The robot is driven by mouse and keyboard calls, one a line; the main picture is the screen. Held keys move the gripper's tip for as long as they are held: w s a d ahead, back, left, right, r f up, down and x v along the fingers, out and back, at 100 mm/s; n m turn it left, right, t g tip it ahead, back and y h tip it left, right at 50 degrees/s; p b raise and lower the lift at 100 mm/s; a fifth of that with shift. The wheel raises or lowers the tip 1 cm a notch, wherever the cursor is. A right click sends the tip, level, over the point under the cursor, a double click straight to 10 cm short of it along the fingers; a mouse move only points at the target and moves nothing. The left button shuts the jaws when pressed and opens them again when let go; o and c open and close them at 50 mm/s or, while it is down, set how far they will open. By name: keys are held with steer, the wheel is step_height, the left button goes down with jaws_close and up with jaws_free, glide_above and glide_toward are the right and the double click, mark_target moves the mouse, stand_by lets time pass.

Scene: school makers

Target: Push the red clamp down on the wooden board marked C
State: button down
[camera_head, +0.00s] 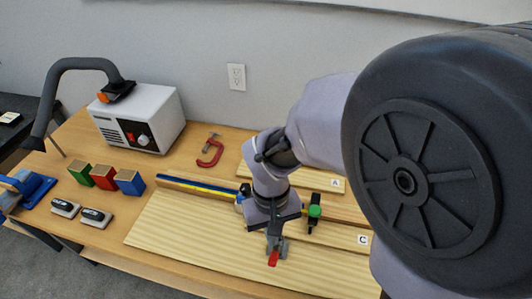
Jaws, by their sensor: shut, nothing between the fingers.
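My gripper (276,240) points down over the pale wooden boards, in the centre of the view. It is shut and empty. A small red piece (273,258), which looks like the red clamp's handle, shows just below the fingers; the gripper hides the rest, and I cannot tell whether they touch. A label C (363,240) sits at the right, by the edge between the wide front board (190,235) and the narrower strip behind it; I cannot tell which board it marks. A separate red C-shaped clamp (211,155) lies on the table behind the boards.
A green-knobbed clamp (314,211) stands right of my gripper, and a blue one (243,193) is left of my wrist. A board marked A (318,178) lies behind. Coloured blocks (103,176) and a white fume extractor (150,115) stand left.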

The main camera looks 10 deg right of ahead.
mark_target(272, 256)
steer(key=shift+s, duration=0.1)
steer(key=f+b, duration=0.6)
steer(key=f, duration=0.1)
steer(key=shift+s+d+b, duration=0.1)
steer(key=shift+s+b, duration=0.2)
step_height(272, 256, down, 4)
steer(key=b, duration=0.3)
steer(key=shift+f+b, duration=0.25)
steer(key=shift+b, duration=0.1)
steer(key=shift+r, duration=0.1)
